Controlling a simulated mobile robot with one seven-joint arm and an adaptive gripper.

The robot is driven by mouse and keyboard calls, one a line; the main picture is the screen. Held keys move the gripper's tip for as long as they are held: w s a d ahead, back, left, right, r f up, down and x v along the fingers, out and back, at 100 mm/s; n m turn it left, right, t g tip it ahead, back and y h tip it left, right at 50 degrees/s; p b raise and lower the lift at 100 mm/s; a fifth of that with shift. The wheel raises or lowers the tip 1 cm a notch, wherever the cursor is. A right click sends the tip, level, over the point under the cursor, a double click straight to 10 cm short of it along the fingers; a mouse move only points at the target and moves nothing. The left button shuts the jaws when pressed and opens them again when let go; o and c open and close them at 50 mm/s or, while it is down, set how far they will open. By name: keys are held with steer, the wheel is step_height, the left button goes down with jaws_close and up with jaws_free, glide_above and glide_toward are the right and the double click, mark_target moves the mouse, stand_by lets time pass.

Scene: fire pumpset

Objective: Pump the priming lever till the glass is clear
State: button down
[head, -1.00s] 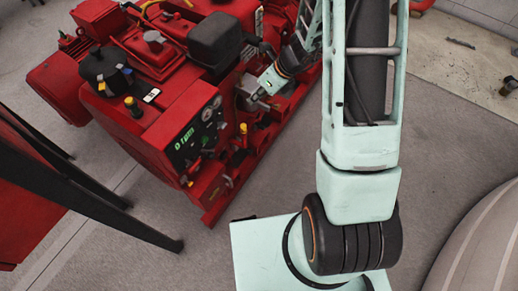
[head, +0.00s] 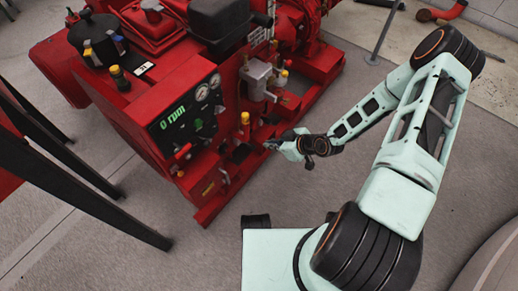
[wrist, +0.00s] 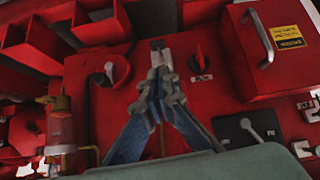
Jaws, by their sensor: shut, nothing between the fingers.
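The red pumpset (head: 160,90) fills the upper left of the head view. A grey metal housing (head: 260,78) is mounted on its near side. My gripper (head: 272,144) is below that housing, beside the low front part of the set. In the wrist view my gripper (wrist: 160,72) is shut and empty, its fingertips close to a small pale grey piece (wrist: 157,46) on a red face. I cannot tell whether they touch, or whether this piece is the priming lever.
A panel (head: 187,112) with gauges reads "0 rpm". Dark slanted legs (head: 85,180) stand at the left. Grey floor is open in front.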

steer(key=shift+f+m, duration=0.25)
steer(key=shift+m, duration=0.15)
steer(key=b+x, duration=0.4)
steer(key=x, duration=0.6)
